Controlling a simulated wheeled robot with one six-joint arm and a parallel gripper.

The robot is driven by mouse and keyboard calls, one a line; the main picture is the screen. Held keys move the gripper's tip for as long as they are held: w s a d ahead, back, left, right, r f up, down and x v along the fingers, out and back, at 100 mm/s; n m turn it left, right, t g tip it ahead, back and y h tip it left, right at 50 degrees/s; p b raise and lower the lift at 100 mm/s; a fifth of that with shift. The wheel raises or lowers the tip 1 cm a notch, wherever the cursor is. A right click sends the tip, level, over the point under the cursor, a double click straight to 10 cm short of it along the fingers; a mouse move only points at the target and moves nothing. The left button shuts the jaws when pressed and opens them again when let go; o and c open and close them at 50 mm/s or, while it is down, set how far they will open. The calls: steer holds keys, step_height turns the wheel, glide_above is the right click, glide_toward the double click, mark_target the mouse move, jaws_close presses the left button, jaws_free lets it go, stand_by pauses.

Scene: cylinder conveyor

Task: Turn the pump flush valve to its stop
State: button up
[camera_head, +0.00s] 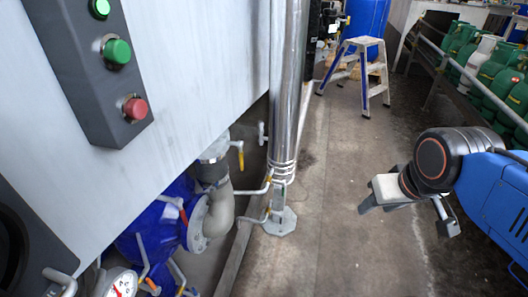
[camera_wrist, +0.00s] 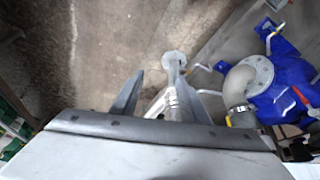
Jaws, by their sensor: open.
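A blue pump (camera_head: 150,235) with a grey pipe elbow (camera_head: 219,210) sits low under the machine panel; it also shows at the right of the wrist view (camera_wrist: 283,100). Several small lever valves are around it: a yellow-tipped lever (camera_head: 240,158) above the elbow, levers (camera_head: 258,189) by the steel column's foot, and a red-marked lever (camera_head: 178,207) on the pump. I cannot tell which one is the flush valve. My gripper (camera_head: 407,216) is open and empty, right of the column and apart from all the valves. Its fingers also show in the wrist view (camera_wrist: 168,88).
A steel column (camera_head: 287,85) stands between the pump and my gripper. A control box (camera_head: 75,50) with green and red buttons is on the panel. A step stool (camera_head: 360,65), blue drum (camera_head: 368,18) and railed green gas cylinders (camera_head: 490,75) are farther back. The middle floor is clear.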

steer(key=shift+c, duration=0.8)
steer(key=w+a+f+m+g+y, duration=0.3)
steer(key=w+f+m+g+y, duration=0.15)
steer(key=w+f, duration=0.75)
steer(key=w+a+f+m+g+y, duration=0.4)
steer(key=w+f, duration=0.4)
steer(key=w, duration=0.7)
steer(key=w+d+f+m+t+y, duration=0.1)
steer(key=w+d+f+m+y, duration=0.2)
steer(key=f, duration=0.6)
steer(key=w+f+m+y, duration=0.2)
steer(key=w+f+y, duration=0.25)
steer(key=f, duration=0.35)
steer(key=m+t+y, duration=0.2)
steer(key=m+t, duration=0.3)
steer(key=m, duration=0.1)
glide_toward(281, 219)
steer(key=w+a, duration=0.2)
steer(key=a, duration=1.1)
steer(key=shift+w+a+f, duration=0.25)
steer(key=shift+a+f, duration=0.05)
steer(key=shift+f, duration=0.1)
steer(key=shift+c, duration=0.2)
